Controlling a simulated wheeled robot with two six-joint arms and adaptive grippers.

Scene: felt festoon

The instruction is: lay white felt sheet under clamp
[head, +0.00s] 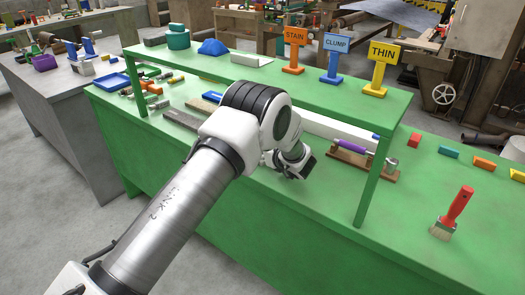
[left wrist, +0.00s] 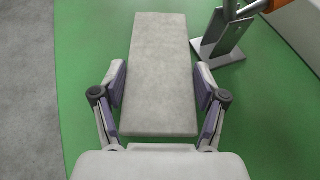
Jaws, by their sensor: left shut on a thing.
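The white felt sheet (left wrist: 161,70), a pale grey-white rectangular slab, lies lengthwise between the two fingers of my left gripper (left wrist: 160,100) in the left wrist view. The gripper is shut on its near part, with one finger at each long side. In the head view my left gripper (head: 300,168) is low over the green bench, under the raised shelf; its fingers and the sheet are hidden there. A grey metal stand with an orange part (left wrist: 222,38), possibly the clamp, is right of the sheet's far end. It appears apart from the sheet. My right gripper is out of view.
The green shelf (head: 330,88) stands above the bench, with a front leg (head: 375,180) right of my gripper. A purple roller (head: 352,146) on a wooden base is nearby. A red brush (head: 452,212) lies farther right. The bench front is clear.

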